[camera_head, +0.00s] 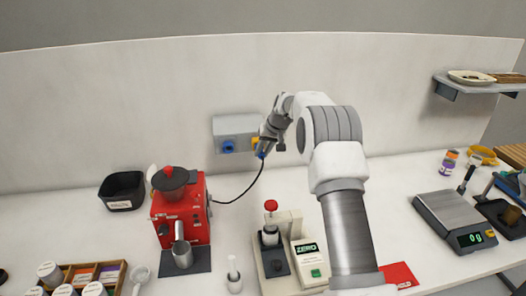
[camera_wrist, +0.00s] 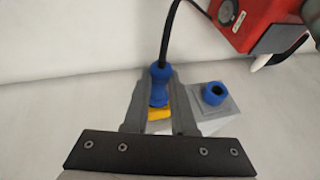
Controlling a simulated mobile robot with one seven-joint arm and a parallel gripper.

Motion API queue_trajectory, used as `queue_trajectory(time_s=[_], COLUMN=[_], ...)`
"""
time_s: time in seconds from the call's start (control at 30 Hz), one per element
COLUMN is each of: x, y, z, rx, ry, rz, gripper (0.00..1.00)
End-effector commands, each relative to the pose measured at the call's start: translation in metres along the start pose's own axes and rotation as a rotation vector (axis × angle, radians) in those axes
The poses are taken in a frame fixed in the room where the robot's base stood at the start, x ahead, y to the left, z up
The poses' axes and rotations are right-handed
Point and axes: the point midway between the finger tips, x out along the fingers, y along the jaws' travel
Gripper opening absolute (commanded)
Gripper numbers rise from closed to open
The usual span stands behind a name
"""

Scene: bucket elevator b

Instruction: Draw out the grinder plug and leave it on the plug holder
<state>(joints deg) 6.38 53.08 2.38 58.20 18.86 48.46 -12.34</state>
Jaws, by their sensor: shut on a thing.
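The grinder plug (camera_wrist: 158,86) is blue, with a black cord running to the red grinder (camera_head: 181,208). My gripper (camera_wrist: 157,98) is shut on the plug, one grey finger on each side. In the head view my gripper (camera_head: 266,146) is at the right end of a grey wall box (camera_head: 236,124), partly hiding it. The box has a blue round fitting (camera_head: 228,146), which also shows in the wrist view (camera_wrist: 213,93), and a yellow part (camera_wrist: 159,113) close behind the plug. I cannot tell whether the plug touches the yellow part, nor which part is the plug holder.
A machine with a red knob (camera_head: 271,205) and a ZERO-labelled box (camera_head: 309,261) stand below my arm. A black bin (camera_head: 122,191) is left of the grinder. A scale (camera_head: 455,219) and a shelf (camera_head: 476,87) are at the right. The cord hangs over clear counter.

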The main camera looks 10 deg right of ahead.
Motion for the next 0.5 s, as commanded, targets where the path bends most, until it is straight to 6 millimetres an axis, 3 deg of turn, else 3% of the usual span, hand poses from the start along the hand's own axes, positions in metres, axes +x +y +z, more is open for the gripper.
queue_trajectory(time_s=[0.23, 0.27, 0.43, 0.5], x=[0.0015, 0.0018, 0.002, 0.002], y=[-0.0004, -0.0003, -0.0002, -0.0001], z=[-0.0051, -0.0049, -0.0046, -0.0045], rx=[-0.001, -0.001, -0.001, -0.001], ry=[0.0, 0.001, 0.001, 0.0], rz=[0.0, 0.0, 0.0, 0.0], gripper=[0.0, 0.3, 0.59, 0.59])
